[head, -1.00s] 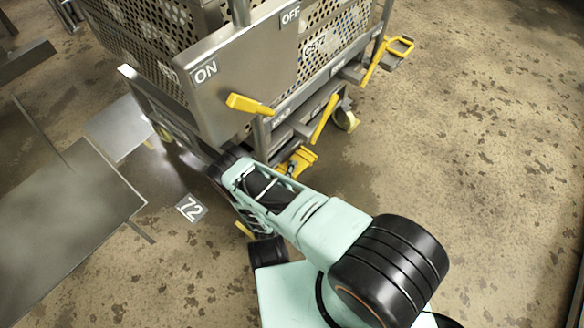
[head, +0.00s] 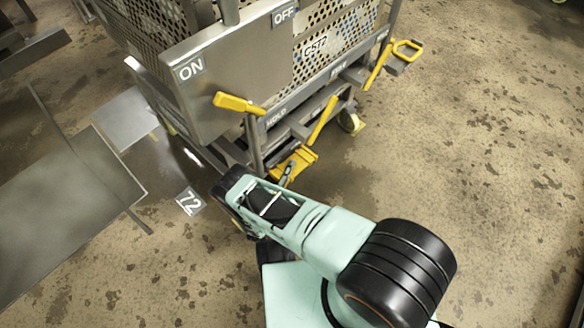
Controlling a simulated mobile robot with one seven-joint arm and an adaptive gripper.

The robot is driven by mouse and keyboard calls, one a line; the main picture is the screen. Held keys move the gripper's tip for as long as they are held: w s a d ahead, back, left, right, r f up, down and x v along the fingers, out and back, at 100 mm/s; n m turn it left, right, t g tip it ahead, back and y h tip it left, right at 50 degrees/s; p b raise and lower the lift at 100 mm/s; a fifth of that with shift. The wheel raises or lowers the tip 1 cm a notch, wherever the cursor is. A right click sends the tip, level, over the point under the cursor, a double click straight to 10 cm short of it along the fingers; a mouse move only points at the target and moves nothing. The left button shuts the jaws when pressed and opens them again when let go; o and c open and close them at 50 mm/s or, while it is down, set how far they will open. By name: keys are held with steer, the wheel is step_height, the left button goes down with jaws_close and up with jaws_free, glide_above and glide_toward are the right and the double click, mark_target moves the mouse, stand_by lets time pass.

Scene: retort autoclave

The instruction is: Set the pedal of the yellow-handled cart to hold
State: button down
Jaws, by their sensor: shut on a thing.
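The metal cart (head: 292,52) marked CST2 stands at the upper middle. Its side rail carries a HOLD label (head: 277,116). A yellow pedal (head: 300,160) sits low at the near corner, below that label, with a grey piece lying against it. I cannot tell whether this piece is part of the cart. A yellow bar (head: 322,120) slants above the pedal. My mint forearm ends just left of and below the pedal. My gripper's jaws are hidden behind the arm, so their hold does not show.
A grey panel (head: 225,75) marked ON and OFF stands in front of the cart, with a yellow lever (head: 238,103). A grey plate (head: 65,210) fills the left side, near a floor sign 72 (head: 190,201). The floor on the right is clear.

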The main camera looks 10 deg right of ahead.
steer(key=shift+w+a+r, duration=0.1)
steer(key=shift+w, duration=0.05)
steer(key=c, duration=2)
jaws_free()
steer(key=shift+c, duration=0.2)
steer(key=shift+v, duration=3.8)
